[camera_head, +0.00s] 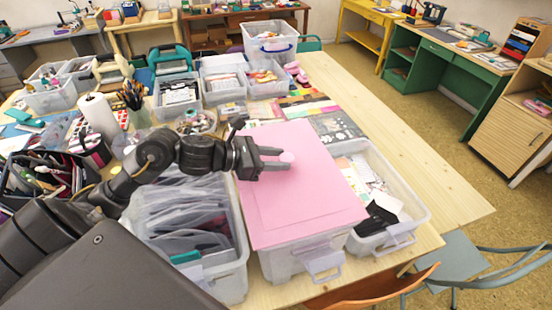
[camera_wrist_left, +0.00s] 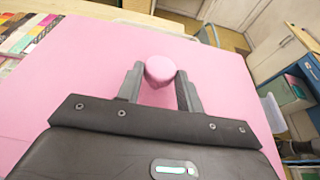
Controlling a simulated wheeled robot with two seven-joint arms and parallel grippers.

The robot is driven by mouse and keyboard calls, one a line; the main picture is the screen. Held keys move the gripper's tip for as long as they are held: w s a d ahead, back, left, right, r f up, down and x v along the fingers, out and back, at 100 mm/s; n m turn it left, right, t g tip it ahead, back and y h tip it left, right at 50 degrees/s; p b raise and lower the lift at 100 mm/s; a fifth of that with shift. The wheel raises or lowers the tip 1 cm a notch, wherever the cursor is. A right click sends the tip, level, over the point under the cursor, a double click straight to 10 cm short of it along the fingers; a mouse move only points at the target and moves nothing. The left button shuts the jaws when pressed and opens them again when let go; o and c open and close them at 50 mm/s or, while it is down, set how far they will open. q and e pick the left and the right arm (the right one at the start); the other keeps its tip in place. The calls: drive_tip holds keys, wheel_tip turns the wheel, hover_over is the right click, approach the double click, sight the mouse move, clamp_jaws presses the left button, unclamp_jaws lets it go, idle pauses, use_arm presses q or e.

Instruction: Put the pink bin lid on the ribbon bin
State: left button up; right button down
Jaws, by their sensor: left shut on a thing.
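The pink bin lid (camera_head: 300,205) is a flat pink sheet with a small round knob. It lies over the top of a clear plastic bin (camera_head: 290,262) in the middle of the table's front part, which appears to be the ribbon bin. The bin's contents are hidden under the lid. My left gripper (camera_head: 287,160) is shut on the lid's knob. In the left wrist view, the knob (camera_wrist_left: 162,70) sits between the two fingertips. I cannot tell whether the lid rests fully on the rim. My right gripper is not in view.
A clear bin of grey folders (camera_head: 238,270) stands close on the left. Another clear bin (camera_head: 415,225) with papers and a black item stands close on the right. Several filled bins and a paper roll (camera_head: 98,115) crowd the table behind. The table's right side (camera_head: 400,130) is bare.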

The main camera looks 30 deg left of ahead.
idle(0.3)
use_arm(q)
drive_tip(key=o, duration=1.2)
wheel_tip(320, 180, up, 8)
drive_tip(key=p, duration=0.5)
